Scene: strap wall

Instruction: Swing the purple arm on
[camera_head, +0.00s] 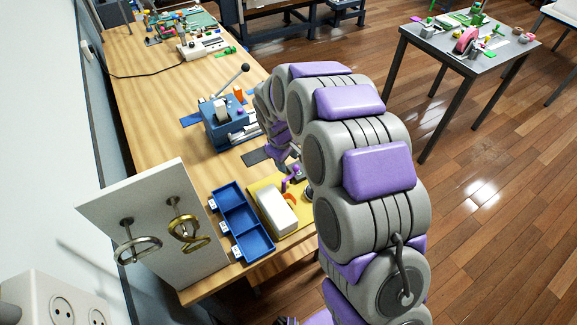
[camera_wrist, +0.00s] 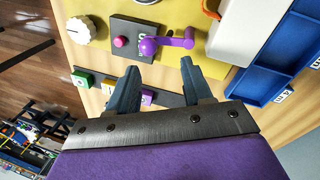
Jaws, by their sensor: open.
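The purple arm (camera_wrist: 172,42) is a short bar on a yellow board (camera_wrist: 207,72), seen in the wrist view. A rounded purple knob is at its left end, and the bar reaches right from there. It also shows small in the head view (camera_head: 291,183), partly beside my own arm. My gripper (camera_wrist: 160,68) is open, its two dark fingers pointing at the board just short of the purple arm. Nothing is between the fingers except the view of the board. I cannot tell whether a fingertip touches the arm.
A pink button (camera_wrist: 120,41) on a dark plate and a white dial (camera_wrist: 82,30) lie left of the arm. A white box (camera_head: 276,209) and a blue compartment tray (camera_head: 240,221) stand close by. A white panel with metal rings (camera_head: 157,228) rises at the bench's near left.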

